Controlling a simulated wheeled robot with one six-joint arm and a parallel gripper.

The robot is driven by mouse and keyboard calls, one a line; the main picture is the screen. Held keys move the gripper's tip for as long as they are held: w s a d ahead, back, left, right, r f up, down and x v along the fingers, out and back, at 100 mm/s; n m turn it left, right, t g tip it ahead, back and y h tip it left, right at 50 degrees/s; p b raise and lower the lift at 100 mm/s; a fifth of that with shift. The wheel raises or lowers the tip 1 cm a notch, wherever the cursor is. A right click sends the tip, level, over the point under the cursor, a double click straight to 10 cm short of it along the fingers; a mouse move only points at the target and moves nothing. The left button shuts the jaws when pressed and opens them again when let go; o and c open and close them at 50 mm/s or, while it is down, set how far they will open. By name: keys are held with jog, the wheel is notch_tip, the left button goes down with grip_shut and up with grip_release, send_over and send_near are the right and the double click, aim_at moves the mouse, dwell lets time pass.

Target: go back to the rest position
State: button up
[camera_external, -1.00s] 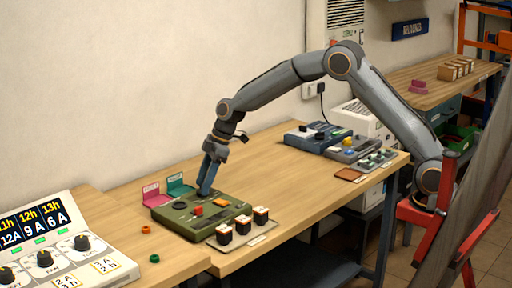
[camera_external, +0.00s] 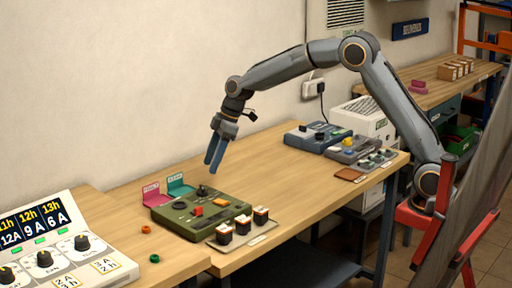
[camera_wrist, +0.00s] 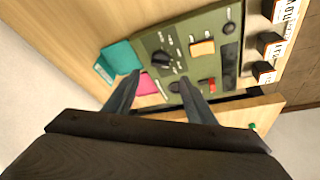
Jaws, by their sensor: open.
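My gripper (camera_external: 215,151) is open and empty in the external view, raised above the wooden table with its fingers pointing down. It hangs over and a little behind a green control box (camera_external: 228,214). The box has a dark knob (camera_external: 202,192), a red switch (camera_external: 197,211) and an orange button (camera_external: 222,202). In the wrist view the two fingers (camera_wrist: 158,90) are spread apart below the green box (camera_wrist: 226,54), with a gap between them and no object held. The dark knob also shows in the wrist view (camera_wrist: 161,58).
A pink card (camera_external: 152,195) and a teal card (camera_external: 178,184) stand behind the box. Several black blocks (camera_external: 241,225) line a tray in front. A white panel with knobs (camera_external: 45,258) is at lower left. More control boxes (camera_external: 313,137) stand at the table's far end. The middle table is clear.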

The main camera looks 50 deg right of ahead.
jog(key=s+d+f+m+h, duration=0.1)
jog(key=s+d+m, duration=0.3)
jog(key=s+d, duration=0.4)
jog(key=s+d+f+m+g+h, duration=0.1)
jog(key=s+d+f+m, duration=0.3)
jog(key=s, duration=1.3)
jog(key=s+d+f+m+g+h+p, duration=0.1)
jog(key=s+d+f+m, duration=0.2)
jog(key=s+d, duration=0.9)
jog(key=shift+s+d+m+h, duration=0.2)
jog(key=shift+d+m+h, duration=0.2)
jog(key=shift+m, duration=0.2)
jog(key=shift+f, duration=0.1)
